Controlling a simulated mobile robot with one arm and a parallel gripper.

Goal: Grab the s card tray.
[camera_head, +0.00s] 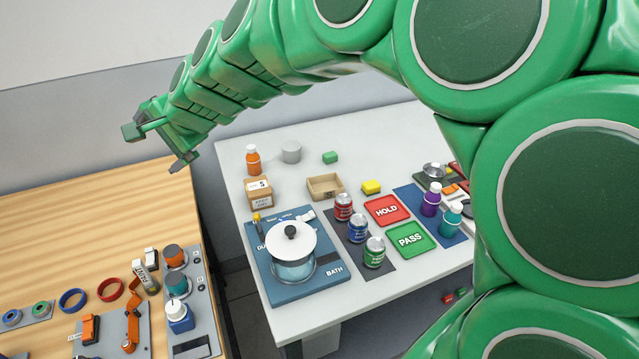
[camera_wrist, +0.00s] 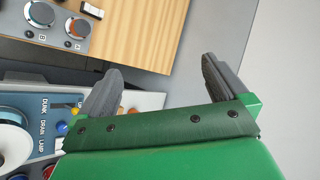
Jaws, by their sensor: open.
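The s card tray appears to be the small open wooden tray (camera_head: 325,187) on the white table, with a small dark mark on its front that is too small to read surely. It looks empty. My gripper (camera_head: 155,147) is open and empty in the head view, high up and well left of the tray, near the gap between the two tables. Its two dark fingers are spread apart in the wrist view (camera_wrist: 160,72), with nothing between them. The tray does not show in the wrist view.
A wooden bench (camera_head: 40,235) lies left, beyond a gap.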

